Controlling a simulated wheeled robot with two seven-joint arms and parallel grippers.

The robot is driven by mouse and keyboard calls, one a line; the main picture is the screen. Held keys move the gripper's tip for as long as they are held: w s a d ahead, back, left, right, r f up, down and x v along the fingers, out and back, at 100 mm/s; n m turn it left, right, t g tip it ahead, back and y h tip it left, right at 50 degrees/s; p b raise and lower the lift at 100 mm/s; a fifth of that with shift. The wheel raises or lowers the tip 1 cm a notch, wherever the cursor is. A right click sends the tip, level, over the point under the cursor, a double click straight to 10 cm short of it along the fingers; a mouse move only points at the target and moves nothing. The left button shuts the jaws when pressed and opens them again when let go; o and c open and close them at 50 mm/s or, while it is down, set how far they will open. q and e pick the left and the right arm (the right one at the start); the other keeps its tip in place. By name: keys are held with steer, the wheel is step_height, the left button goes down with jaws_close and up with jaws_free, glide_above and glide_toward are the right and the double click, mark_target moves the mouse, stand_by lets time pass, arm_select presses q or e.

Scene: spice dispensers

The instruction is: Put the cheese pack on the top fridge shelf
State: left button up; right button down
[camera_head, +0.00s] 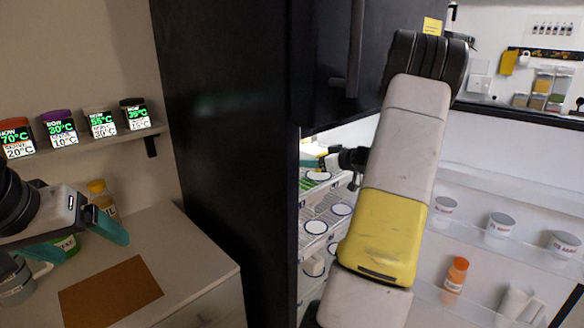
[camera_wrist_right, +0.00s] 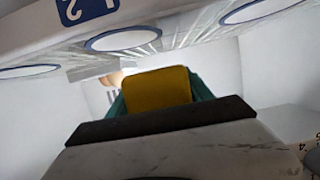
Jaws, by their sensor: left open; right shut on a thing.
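The cheese pack is a yellow block (camera_wrist_right: 158,90) in the right wrist view. It sits between the teal fingers of my right gripper (camera_wrist_right: 160,92), which is shut on it. In the head view my right arm reaches into the open fridge, and its gripper (camera_head: 322,160) is at the upper shelf, largely hidden. The fridge shelf (camera_head: 312,193) carries round white discs with blue rims. In the right wrist view a shelf edge with a blue "2" label (camera_wrist_right: 84,10) lies close above the pack. My left gripper (camera_head: 92,240) is open and empty over the counter at left.
The dark fridge side (camera_head: 225,150) stands left of my right arm. The open door at right has racks with white cups (camera_head: 500,225) and an orange bottle (camera_head: 455,274). Spice dispensers (camera_head: 60,128) line a wall shelf; a brown mat (camera_head: 110,292) lies on the counter.

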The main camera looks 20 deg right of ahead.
steer(key=shift+w+d+f, duration=0.15)
steer(key=shift+w+d, duration=1)
steer(key=shift+w, duration=0.1)
steer(key=shift+f, duration=1.75)
steer(key=shift+f, duration=0.15)
steer(key=shift+c, duration=2.1)
jaws_free()
steer(key=shift+s, duration=0.1)
steer(key=shift+s+d+r, duration=0.15)
steer(key=shift+s+r, duration=0.1)
steer(key=shift+s, duration=0.05)
steer(key=v, duration=1.1)
steer(key=shift+s, duration=0.15)
